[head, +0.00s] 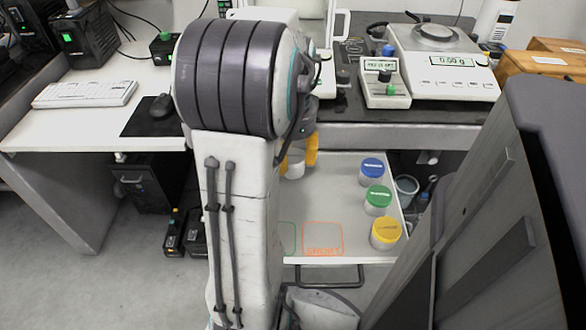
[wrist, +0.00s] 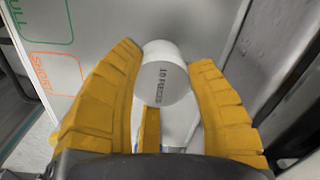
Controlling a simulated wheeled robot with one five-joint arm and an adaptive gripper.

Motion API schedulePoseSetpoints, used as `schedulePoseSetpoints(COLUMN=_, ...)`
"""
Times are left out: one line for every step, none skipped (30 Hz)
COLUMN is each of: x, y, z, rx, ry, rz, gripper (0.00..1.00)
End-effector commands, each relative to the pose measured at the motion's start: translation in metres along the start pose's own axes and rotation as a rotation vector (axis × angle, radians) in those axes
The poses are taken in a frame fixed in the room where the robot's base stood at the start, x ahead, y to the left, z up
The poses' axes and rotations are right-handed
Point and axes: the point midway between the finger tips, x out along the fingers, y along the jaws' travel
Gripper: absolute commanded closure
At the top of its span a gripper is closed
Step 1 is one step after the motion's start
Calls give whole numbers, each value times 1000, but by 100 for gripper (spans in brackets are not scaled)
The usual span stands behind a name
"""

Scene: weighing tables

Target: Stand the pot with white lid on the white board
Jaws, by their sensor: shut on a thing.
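The pot with white lid (wrist: 166,76) is between the two yellow fingers of my gripper (wrist: 165,56) in the wrist view, with dark print on it. My gripper is shut on it. In the head view my gripper (head: 299,160) is partly hidden behind my arm, and the white pot (head: 295,168) shows only in part between the fingers. The white board (head: 340,185) lies below, with an orange outline and a green outline marked on it. Whether the pot touches the board cannot be told.
Pots with a blue lid (head: 372,170), a green lid (head: 378,199) and a yellow lid (head: 386,232) stand along the board's right side. The board's middle looks clear. A balance (head: 441,62) and a small meter (head: 384,86) stand on the table behind.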

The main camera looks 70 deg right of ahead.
Motion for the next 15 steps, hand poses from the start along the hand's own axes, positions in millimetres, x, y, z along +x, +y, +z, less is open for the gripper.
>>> schedulePoseSetpoints(x=11, y=0, z=0, rx=0, ry=-1, rz=2, gripper=82)
schedulePoseSetpoints(x=14, y=0, z=0, rx=0, ry=-1, rz=1, gripper=82)
schedulePoseSetpoints(x=18, y=0, z=0, rx=0, ry=-1, rz=1, gripper=82)
schedulePoseSetpoints(x=21, y=0, z=0, rx=0, ry=0, rz=1, gripper=82)
schedulePoseSetpoints(x=24, y=0, z=0, rx=0, ry=0, rz=0, gripper=82)
schedulePoseSetpoints(x=26, y=0, z=0, rx=0, ry=0, rz=1, gripper=82)
schedulePoseSetpoints(x=27, y=0, z=0, rx=0, ry=0, rz=1, gripper=82)
schedulePoseSetpoints(x=28, y=0, z=0, rx=0, ry=0, rz=1, gripper=82)
schedulePoseSetpoints(x=29, y=0, z=0, rx=0, ry=0, rz=0, gripper=82)
schedulePoseSetpoints(x=29, y=0, z=0, rx=0, ry=0, rz=0, gripper=82)
schedulePoseSetpoints(x=29, y=0, z=0, rx=0, ry=0, rz=0, gripper=82)
schedulePoseSetpoints(x=28, y=0, z=0, rx=0, ry=0, rz=0, gripper=82)
schedulePoseSetpoints(x=28, y=0, z=0, rx=0, ry=0, rz=0, gripper=82)
schedulePoseSetpoints(x=28, y=0, z=0, rx=0, ry=0, rz=0, gripper=82)
schedulePoseSetpoints(x=28, y=0, z=0, rx=0, ry=0, rz=0, gripper=82)
